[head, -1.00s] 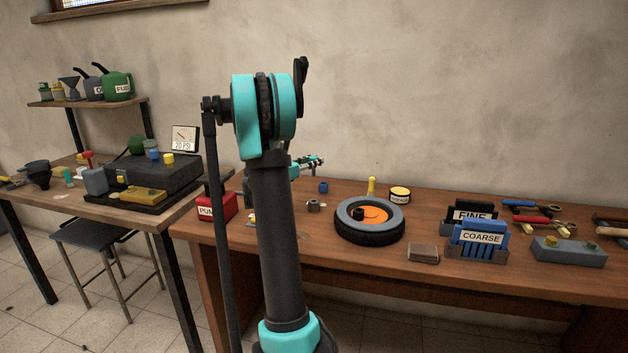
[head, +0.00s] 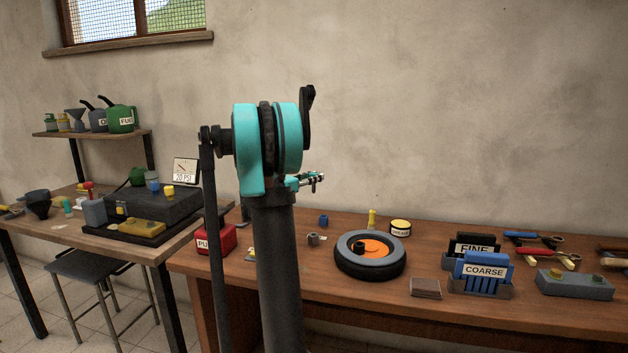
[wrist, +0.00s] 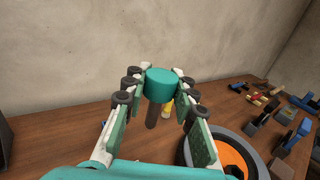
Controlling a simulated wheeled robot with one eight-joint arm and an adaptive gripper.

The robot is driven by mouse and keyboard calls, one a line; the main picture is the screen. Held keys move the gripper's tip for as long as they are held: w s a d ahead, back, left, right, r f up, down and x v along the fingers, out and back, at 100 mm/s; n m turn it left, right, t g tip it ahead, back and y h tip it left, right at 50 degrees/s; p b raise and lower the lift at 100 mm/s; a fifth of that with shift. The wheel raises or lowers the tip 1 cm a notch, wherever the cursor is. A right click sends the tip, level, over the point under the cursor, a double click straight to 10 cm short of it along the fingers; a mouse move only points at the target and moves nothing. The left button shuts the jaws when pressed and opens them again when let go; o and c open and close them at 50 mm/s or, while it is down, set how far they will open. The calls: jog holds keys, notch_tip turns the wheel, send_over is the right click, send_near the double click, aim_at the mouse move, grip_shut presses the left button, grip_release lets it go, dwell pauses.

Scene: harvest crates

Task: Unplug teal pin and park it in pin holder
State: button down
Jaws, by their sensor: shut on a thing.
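My gripper (wrist: 158,95) is shut on the teal pin (wrist: 163,80) in the wrist view. The pin has a round teal head and a dark shaft pointing down, and it is held in the air above the wooden bench. In the head view my gripper (head: 313,180) shows small, beside my arm and above the back of the bench; the pin is too small to make out there. I cannot tell which object is the pin holder.
The bench (head: 330,310) carries a wheel with an orange hub (head: 370,268), a red box (head: 213,239), the COARSE rack (head: 484,270) and a grey block (head: 574,284). A black case (head: 150,209) stands on the left table. The air around the gripper looks clear.

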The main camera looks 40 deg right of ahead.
jog(key=shift+r, duration=2.5)
